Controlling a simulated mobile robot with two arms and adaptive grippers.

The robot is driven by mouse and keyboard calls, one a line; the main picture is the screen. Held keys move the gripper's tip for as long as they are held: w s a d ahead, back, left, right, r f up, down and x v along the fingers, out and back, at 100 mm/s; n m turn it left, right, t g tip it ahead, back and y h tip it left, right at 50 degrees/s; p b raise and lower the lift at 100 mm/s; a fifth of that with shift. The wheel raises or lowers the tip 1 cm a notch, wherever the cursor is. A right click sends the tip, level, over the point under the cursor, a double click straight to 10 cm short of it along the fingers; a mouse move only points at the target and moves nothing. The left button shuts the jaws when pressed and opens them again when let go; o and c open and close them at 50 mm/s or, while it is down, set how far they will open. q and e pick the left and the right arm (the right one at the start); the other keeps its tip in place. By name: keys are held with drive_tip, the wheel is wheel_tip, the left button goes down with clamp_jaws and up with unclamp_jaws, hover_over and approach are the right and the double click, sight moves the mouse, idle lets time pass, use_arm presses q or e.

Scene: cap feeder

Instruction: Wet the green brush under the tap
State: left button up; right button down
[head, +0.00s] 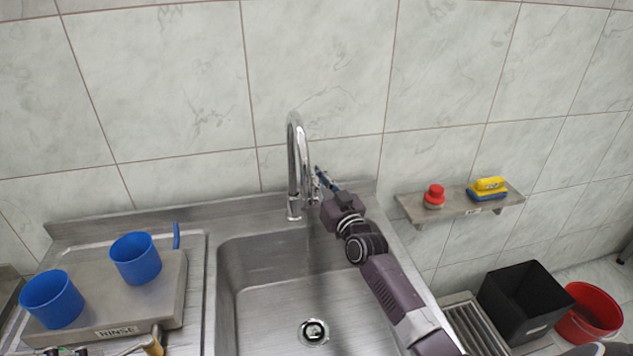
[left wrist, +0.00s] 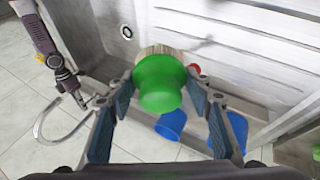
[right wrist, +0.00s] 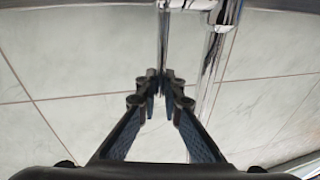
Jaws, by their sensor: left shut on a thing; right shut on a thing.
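The green brush (left wrist: 160,85) shows in the left wrist view, a round green knob with tan bristles behind it. My left gripper (left wrist: 158,78) is shut on it, one finger at each side. In the head view only a small part of this gripper seems to show at the bottom left edge. The chrome tap (head: 292,165) stands at the back of the sink, with its spout curving over. My right gripper (head: 322,177) is beside the tap and shut on its thin lever (right wrist: 163,45). No water stream can be made out under the spout.
The sink basin (head: 270,300) is empty. Left of it, two blue cups (head: 136,258) stand on a tray (head: 150,322) marked RINSE. A wall shelf (head: 460,208) at right holds a red brush (head: 434,196) and a yellow-blue sponge (head: 488,188). Black (head: 526,300) and red (head: 590,312) bins stand at right.

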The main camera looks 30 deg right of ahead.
idle(0.3)
drive_tip(key=c, duration=2.1)
unclamp_jaws()
drive_tip(key=shift+s, duration=0.1)
drive_tip(key=s, duration=0.4)
drive_tip(key=s+f, duration=0.1)
drive_tip(key=s, duration=0.6)
drive_tip(key=shift+s+a+f, duration=0.3)
drive_tip(key=shift+s+a, duration=0.05)
drive_tip(key=shift+s, duration=0.05)
drive_tip(key=shift+f, duration=0.1)
